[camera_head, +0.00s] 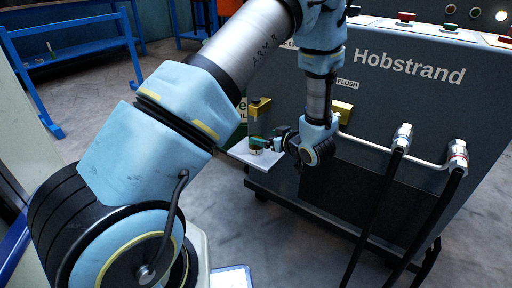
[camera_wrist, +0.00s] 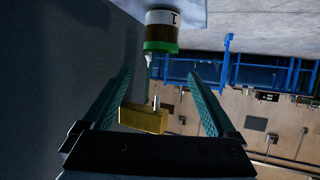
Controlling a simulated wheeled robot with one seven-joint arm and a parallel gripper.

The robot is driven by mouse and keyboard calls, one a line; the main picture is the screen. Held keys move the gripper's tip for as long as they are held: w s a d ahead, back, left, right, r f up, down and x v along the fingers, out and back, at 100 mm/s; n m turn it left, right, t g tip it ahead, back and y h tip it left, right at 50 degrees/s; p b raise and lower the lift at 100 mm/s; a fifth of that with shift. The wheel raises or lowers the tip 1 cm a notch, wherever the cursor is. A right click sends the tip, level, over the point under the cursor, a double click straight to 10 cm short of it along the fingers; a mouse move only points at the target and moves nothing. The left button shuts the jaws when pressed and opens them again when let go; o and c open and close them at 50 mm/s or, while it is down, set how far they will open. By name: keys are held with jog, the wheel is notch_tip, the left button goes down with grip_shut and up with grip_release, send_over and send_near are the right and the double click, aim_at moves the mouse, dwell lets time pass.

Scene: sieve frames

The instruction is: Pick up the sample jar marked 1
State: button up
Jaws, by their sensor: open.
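The sample jar marked 1 (camera_wrist: 163,20) shows at the top of the wrist view, upside down in that picture, with a white label, a brown band and a green cap (camera_wrist: 160,47). In the head view the jar (camera_head: 255,150) stands on a small white shelf (camera_head: 270,164), partly hidden by my gripper. My gripper (camera_wrist: 160,76) is open. Its two green fingers point toward the jar, which appears in line with the gap and beyond the fingertips. In the head view my gripper (camera_head: 270,143) is at the right side of the jar.
A yellow block with a small spout (camera_wrist: 143,118) shows between my fingers in the wrist view; the head view shows a yellow block (camera_head: 259,106) above the jar. The grey Hobstrand cabinet (camera_head: 390,110) stands close behind, with a pipe rail (camera_head: 375,146) and dark hoses at right.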

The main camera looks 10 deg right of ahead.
aim_at(253, 133)
jog(key=b+x, duration=0.1)
jog(key=x, duration=0.6)
jog(key=shift+w+r+b, duration=0.1)
jog(key=shift+r+b, duration=0.05)
jog(key=shift+b, duration=0.2)
jog(key=shift+c, duration=0.2)
grip_shut()
